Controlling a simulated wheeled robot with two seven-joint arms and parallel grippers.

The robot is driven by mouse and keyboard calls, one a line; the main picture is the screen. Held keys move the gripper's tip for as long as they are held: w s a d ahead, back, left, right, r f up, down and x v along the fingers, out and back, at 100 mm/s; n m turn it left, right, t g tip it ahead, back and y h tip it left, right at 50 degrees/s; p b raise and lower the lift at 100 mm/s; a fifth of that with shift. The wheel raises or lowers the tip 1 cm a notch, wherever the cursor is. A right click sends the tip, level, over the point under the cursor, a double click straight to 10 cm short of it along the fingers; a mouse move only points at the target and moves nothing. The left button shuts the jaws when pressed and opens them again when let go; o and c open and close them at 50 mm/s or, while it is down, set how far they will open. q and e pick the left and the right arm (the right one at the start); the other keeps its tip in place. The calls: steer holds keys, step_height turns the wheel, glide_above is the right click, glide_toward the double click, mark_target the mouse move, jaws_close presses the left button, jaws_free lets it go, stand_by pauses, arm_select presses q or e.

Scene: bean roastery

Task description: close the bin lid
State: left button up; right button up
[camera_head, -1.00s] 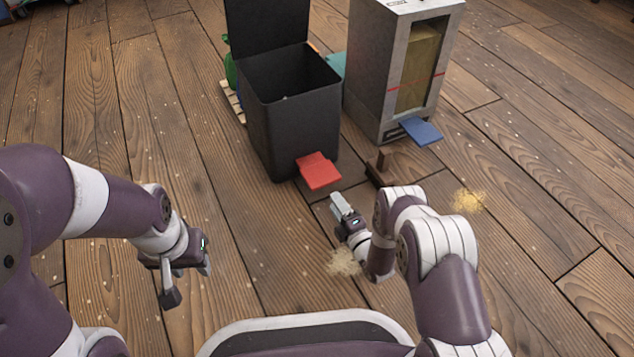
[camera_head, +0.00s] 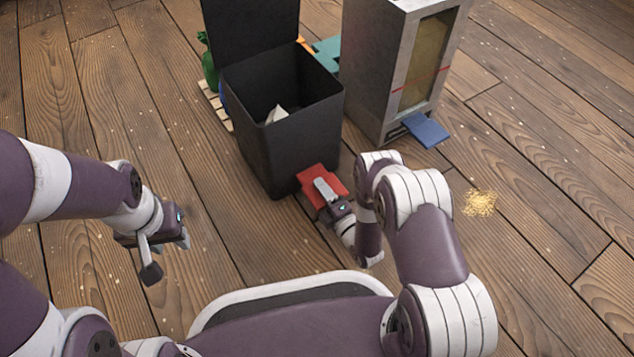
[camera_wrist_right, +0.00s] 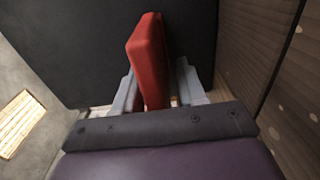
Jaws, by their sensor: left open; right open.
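The black bin (camera_head: 290,150) stands open ahead of me, its lid (camera_head: 250,28) raised upright at the back. Something pale lies inside it. A red pedal (camera_head: 312,176) sticks out at the bin's front foot. My right gripper (camera_head: 322,186) is at the pedal; in the right wrist view the red pedal (camera_wrist_right: 150,62) stands between the two open fingers (camera_wrist_right: 158,88), with the dark bin wall (camera_wrist_right: 90,45) behind it. I cannot tell whether the fingers touch it. My left gripper (camera_head: 168,252) is open and empty over the floor at the left.
A grey metal cabinet (camera_head: 385,75) with a glass front and a blue pedal (camera_head: 426,130) stands right of the bin. A green sack (camera_head: 209,70) and a pallet (camera_head: 216,105) are behind the bin at left. Yellow grains (camera_head: 479,203) lie on the floor at right.

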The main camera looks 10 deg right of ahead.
jaws_close()
steer(key=shift+f, duration=0.55)
jaws_free()
